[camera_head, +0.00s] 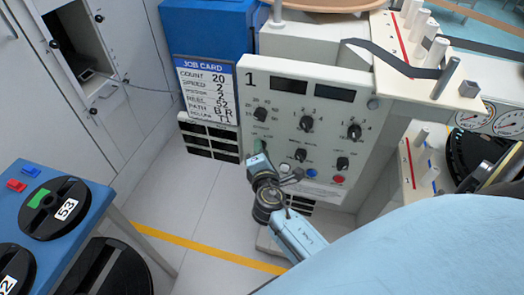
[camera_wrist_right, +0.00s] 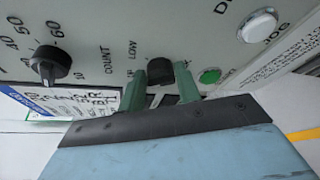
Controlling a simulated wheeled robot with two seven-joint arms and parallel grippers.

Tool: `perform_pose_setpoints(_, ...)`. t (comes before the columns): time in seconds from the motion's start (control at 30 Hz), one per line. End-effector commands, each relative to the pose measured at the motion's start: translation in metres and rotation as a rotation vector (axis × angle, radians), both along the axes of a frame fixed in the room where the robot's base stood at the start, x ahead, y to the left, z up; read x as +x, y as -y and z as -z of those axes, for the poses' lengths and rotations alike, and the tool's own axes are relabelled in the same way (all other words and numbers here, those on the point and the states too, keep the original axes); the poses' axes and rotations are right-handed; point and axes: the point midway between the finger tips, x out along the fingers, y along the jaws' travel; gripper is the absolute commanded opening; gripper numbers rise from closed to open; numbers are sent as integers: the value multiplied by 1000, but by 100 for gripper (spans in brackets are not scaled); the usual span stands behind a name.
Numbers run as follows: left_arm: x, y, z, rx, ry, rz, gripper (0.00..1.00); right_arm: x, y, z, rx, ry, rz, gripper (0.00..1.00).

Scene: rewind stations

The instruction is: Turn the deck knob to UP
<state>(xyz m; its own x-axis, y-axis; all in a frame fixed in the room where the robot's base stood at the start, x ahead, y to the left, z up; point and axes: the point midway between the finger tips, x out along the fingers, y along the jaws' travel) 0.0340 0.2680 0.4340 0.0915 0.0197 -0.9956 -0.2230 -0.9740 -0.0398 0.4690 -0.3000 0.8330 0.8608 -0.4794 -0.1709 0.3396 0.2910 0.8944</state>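The white machine panel (camera_head: 330,88), marked 1, carries several black knobs and coloured buttons in the head view. My right gripper (camera_head: 257,150) is at the panel's lower left and covers the knob there. In the right wrist view a dark knob (camera_wrist_right: 160,70), beside the word LOW, sits between the two green fingertips of my right gripper (camera_wrist_right: 161,80). The fingertips appear to touch both its sides, so the gripper looks shut on it. The knob's pointer is hidden, so its setting cannot be read. My left gripper is not in view.
The count knob (camera_wrist_right: 48,65), a green button (camera_wrist_right: 209,75) and a white button (camera_wrist_right: 257,26) lie near the gripper. A job card (camera_head: 205,90) hangs left of the panel. A blue table (camera_head: 85,220) with reels stands at left. Floor between is clear.

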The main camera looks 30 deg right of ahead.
Motion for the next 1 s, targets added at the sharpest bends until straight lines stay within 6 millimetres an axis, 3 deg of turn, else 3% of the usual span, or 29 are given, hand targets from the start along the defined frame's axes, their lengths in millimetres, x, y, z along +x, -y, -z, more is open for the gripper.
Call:
perform_pose_setpoints(0.13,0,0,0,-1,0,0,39,0,0,0,0,0,0,52)
perform_pose_setpoints(0.53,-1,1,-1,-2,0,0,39,-9,-5,-1,1,-2,0,52)
perform_pose_setpoints(1.0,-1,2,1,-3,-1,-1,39,-93,-51,-17,2,-2,1,52)
